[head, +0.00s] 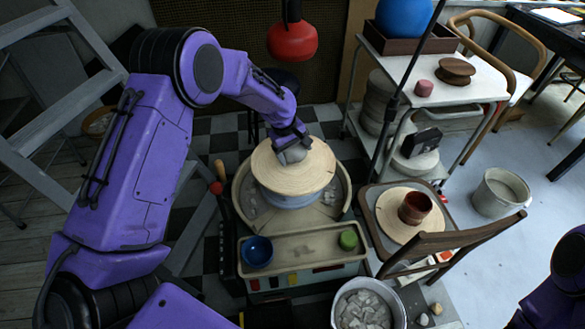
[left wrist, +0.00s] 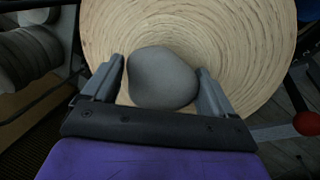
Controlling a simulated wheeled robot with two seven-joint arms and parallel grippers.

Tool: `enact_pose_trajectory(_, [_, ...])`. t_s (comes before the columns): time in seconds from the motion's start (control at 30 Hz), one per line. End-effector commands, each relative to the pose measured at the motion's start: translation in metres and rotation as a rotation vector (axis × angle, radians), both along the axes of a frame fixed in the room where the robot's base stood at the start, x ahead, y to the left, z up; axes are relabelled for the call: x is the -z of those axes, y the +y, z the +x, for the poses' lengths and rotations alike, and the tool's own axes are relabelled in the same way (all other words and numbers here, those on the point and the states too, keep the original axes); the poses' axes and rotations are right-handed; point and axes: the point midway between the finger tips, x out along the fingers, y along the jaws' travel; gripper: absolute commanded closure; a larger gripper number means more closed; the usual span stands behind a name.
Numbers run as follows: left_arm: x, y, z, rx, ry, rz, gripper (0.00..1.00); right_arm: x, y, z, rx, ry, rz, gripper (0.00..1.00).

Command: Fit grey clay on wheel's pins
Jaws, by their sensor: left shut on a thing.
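The grey clay (left wrist: 162,78) is a smooth rounded lump between the two fingers of my left gripper (left wrist: 155,85) in the left wrist view. The gripper is shut on it. In the head view the left gripper (head: 291,143) points down over the wheel, and the grey clay (head: 292,155) shows under it. The wheel's round pale wooden top (head: 270,178) lies beneath the clay. I cannot tell whether the clay touches it. No pins can be made out in either view. My right gripper is not in view.
The wheel's tray holds a blue bowl (head: 257,251) and a green piece (head: 348,240). A bucket of grey lumps (head: 366,306) stands in front. A chair (head: 455,240) and a board with a brown pot (head: 414,208) are at right. A red lamp (head: 292,41) hangs behind.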

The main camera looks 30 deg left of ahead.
Motion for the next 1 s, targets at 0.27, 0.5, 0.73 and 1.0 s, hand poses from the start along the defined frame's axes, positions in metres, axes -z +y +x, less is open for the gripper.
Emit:
enact_pose_trajectory(0.27, [0.052,0.017,0.02,-0.159,-0.006,0.002,0.9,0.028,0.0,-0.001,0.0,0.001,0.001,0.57])
enact_pose_trajectory(0.5, [0.061,0.018,0.02,-0.167,-0.006,0.001,0.9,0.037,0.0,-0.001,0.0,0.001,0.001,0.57])
enact_pose_trajectory(0.73, [0.08,0.018,0.02,-0.166,-0.006,0.001,0.9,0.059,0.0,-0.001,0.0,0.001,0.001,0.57])
enact_pose_trajectory(1.0, [0.098,0.018,0.02,-0.166,-0.006,0.001,0.9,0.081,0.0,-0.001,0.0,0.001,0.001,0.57])
